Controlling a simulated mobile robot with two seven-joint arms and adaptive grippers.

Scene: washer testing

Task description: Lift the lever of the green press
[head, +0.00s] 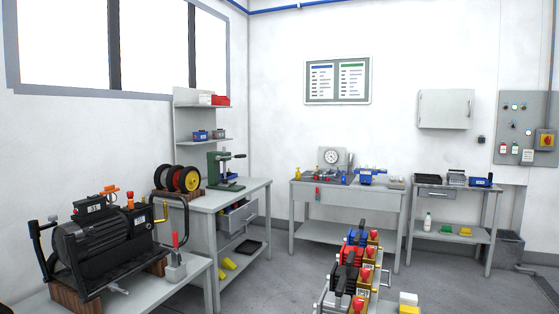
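The green press (215,168) stands upright on the left grey workbench, near its back corner by the wall. It is small and far off in the head view. A dark lever (237,156) sticks out from its upper right side, and I cannot make out its exact angle. A dark vertical part rises beside it, and the green base rests on the bench top. Neither of my grippers shows in this view.
A motor (100,250) sits on a nearer table. Grey floor (285,270) is free between.

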